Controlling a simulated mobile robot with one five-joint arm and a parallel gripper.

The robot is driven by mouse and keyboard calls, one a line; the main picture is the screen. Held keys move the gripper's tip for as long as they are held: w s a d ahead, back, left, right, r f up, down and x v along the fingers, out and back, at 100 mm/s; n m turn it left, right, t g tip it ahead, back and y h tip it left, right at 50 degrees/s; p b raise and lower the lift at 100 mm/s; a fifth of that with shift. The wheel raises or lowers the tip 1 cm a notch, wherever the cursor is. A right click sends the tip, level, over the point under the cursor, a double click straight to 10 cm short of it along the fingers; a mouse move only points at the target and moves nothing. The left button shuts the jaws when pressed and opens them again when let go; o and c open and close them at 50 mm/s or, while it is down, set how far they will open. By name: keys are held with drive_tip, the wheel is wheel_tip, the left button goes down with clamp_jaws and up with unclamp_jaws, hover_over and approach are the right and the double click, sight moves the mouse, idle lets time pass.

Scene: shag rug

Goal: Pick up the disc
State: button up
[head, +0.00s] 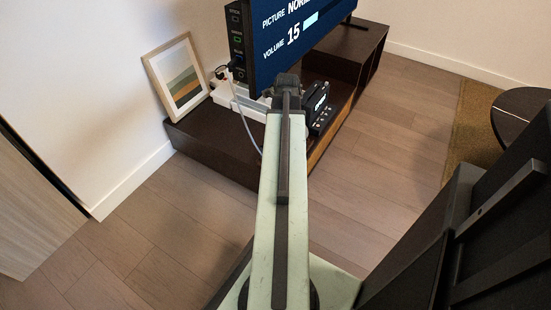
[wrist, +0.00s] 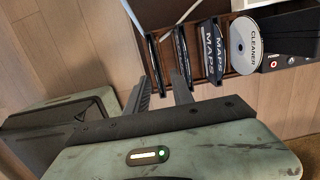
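The disc (wrist: 243,45) is white with the word CLEANER on it. In the wrist view it stands at the right end of a row of dark upright cases at the top. I cannot make it out in the head view. My gripper (wrist: 161,80) has its two dark fingers apart, with nothing between them. It is below and to the left of the disc, apart from it. In the head view my arm reaches toward the low TV cabinet, and the fingers cannot be made out there.
Dark cases marked MAPS (wrist: 216,50) stand close left of the disc. A black box with buttons (wrist: 288,50) is at its right. The dark cabinet (head: 212,138) carries a TV (head: 290,35), a framed picture (head: 178,78) and cables. Wooden floor (head: 375,165) is clear right of the cabinet.

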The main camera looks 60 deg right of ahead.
drive_tip(key=f+b, duration=0.3)
drive_tip(key=w+f+b, duration=0.1)
drive_tip(key=f+b, duration=0.1)
drive_tip(key=shift+a+f, duration=0.15)
drive_tip(key=shift+a, duration=0.2)
drive_tip(key=shift+r, duration=0.2)
clamp_jaws()
idle(0.8)
